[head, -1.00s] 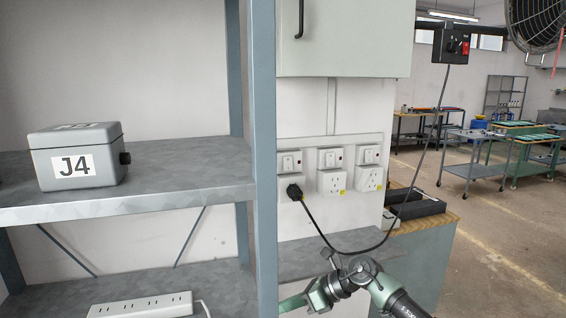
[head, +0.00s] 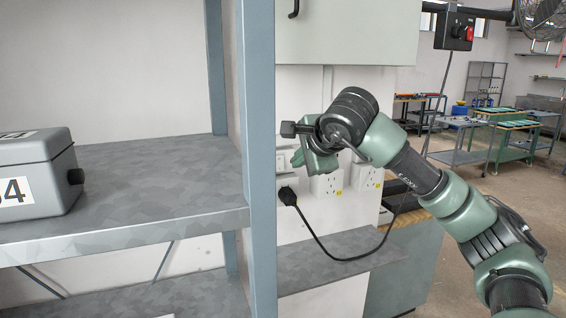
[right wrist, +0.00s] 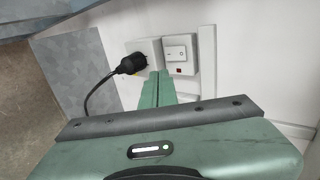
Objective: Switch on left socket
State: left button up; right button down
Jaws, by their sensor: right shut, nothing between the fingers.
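The left socket's white switch (head: 282,161) is partly behind my right gripper in the head view. The right wrist view shows it whole, as a white rocker switch (right wrist: 177,53) with a small red mark. Beside it is the left socket (right wrist: 150,47) with a black plug (right wrist: 133,64) in it. The plug (head: 287,195) and its hanging cable also show in the head view. My right gripper (head: 297,159) is raised in front of the sockets, shut and empty. In the right wrist view its fingertips (right wrist: 158,73) appear just below the socket and switch; contact cannot be told. My left gripper is out of view.
More sockets (head: 326,186) are on the wall to the right. A blue-grey shelf post (head: 260,150) stands close left of my right gripper. A grey box (head: 38,170) sits on the shelf. A wall cabinet (head: 345,35) hangs above, and a grey ledge (head: 340,258) lies below.

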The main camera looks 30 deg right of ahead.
jog(key=p, duration=0.3)
send_near(280, 169)
jog(key=f, duration=0.1)
jog(key=w+f, duration=0.1)
jog(key=f, duration=0.1)
jog(key=shift+w+d, duration=0.1)
jog(key=shift+w, duration=0.1)
jog(key=shift+w+d+p, duration=0.15)
jog(key=shift+w+p, duration=0.25)
jog(key=shift+w, duration=0.2)
jog(key=shift+w+d+p, duration=0.15)
jog(key=shift+w+p, duration=0.2)
jog(key=shift+w, duration=0.2)
jog(key=shift+x, duration=0.75)
jog(key=shift+r, duration=0.15)
